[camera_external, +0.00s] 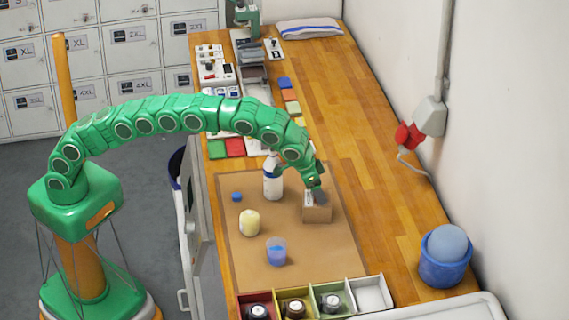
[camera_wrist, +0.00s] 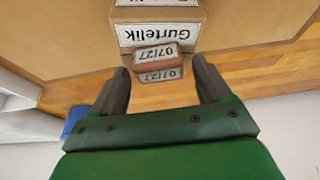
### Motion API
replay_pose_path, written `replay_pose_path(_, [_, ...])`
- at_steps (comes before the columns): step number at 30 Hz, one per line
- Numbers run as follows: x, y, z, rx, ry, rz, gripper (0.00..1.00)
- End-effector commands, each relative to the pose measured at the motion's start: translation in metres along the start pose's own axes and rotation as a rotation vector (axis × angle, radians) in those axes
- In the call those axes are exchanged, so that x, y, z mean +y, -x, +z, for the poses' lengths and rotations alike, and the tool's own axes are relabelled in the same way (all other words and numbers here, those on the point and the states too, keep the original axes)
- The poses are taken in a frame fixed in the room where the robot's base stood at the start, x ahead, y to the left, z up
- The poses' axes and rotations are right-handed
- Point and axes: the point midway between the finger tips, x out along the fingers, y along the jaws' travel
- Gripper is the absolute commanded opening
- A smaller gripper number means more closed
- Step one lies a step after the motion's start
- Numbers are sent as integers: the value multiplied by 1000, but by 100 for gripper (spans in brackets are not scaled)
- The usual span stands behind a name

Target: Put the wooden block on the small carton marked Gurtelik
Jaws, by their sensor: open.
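The small brown carton (camera_external: 317,213) stands on the brown mat near its right edge. In the wrist view its label reads Gurtelik on the carton (camera_wrist: 160,14). A small reddish-brown block (camera_wrist: 141,62), marked 07/27, shows right against the carton's labelled face in the picture; I cannot tell whether it touches or rests on it. My gripper (camera_wrist: 163,75) is open, with the block between its fingertips and not clasped. In the external view my gripper (camera_external: 319,194) is low over the carton, and the block cannot be made out there.
A white bottle (camera_external: 272,183) stands close behind and left of the carton. A yellowish jar (camera_external: 249,223), a blue cup (camera_external: 277,252) and a blue cap (camera_external: 237,197) are on the mat (camera_external: 325,265). A blue bucket (camera_external: 443,272) stands by the wall. The bench right of the carton is clear.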

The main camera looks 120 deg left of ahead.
Motion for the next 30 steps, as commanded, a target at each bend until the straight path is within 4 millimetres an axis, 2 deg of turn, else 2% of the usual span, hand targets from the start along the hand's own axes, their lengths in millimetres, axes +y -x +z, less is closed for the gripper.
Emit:
replay_pose_path(5, [0,4,-1,1,0,1,78])
replay_pose_path(11, [1,20,-2,2,0,1,78])
replay_pose_path(17, [0,49,-1,2,0,1,78])
replay_pose_path(24, [1,94,-1,2,-1,2,78])
replay_pose_path(30, [1,118,-1,2,-1,1,78])
